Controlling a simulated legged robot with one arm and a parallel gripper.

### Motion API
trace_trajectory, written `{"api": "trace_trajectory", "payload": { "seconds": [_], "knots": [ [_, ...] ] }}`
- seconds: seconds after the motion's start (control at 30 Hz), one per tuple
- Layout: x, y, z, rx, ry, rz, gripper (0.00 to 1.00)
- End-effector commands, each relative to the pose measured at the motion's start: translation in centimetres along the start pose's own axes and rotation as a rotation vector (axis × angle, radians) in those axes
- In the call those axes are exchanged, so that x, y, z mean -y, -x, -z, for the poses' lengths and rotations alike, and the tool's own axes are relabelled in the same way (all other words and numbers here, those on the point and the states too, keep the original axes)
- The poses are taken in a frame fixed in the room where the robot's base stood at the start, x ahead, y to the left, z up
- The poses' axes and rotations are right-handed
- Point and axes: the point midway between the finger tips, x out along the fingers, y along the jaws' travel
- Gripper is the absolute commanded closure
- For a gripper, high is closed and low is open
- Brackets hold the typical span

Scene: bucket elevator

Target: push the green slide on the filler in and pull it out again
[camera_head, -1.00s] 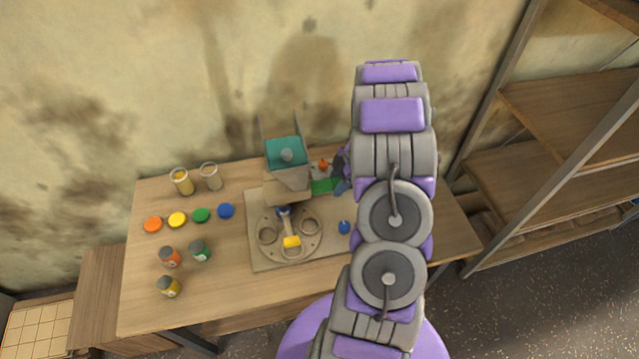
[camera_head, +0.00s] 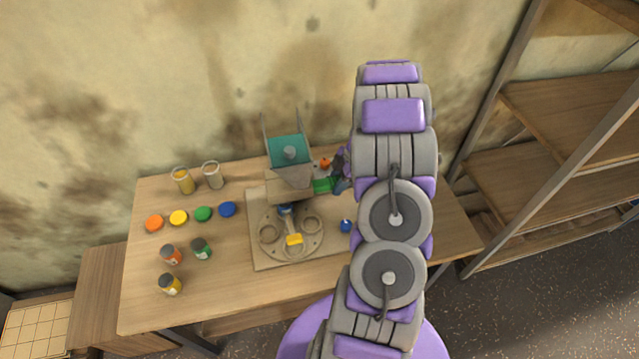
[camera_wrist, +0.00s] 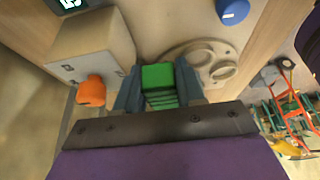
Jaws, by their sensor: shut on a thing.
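The filler (camera_head: 289,185) stands at the back of the wooden table, with a teal hopper (camera_head: 288,150) on top. Its green slide (camera_head: 322,186) sticks out to the right, low on the filler. My gripper (camera_head: 341,186) is at the slide's outer end, partly hidden by my arm in the head view. In the wrist view, my gripper (camera_wrist: 158,88) has its two blue-grey fingers on either side of the green slide (camera_wrist: 158,77) and is shut on it. How far the slide sits inside the filler is hard to tell.
An orange knob (camera_wrist: 91,91) is close beside the fingers. A round plate with holes (camera_head: 290,232) and a yellow handle (camera_head: 294,240) lies in front of the filler. A blue knob (camera_head: 346,226) is to the right. Jars and coloured lids (camera_head: 203,214) stand at the left.

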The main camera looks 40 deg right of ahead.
Motion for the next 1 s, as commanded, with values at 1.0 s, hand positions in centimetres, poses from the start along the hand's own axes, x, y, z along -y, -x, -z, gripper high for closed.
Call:
{"api": "trace_trajectory", "payload": {
  "seconds": [1.0],
  "knots": [
    [-0.3,-1.7,4.3,-0.002,-0.001,-0.006,0.79]
  ]
}}
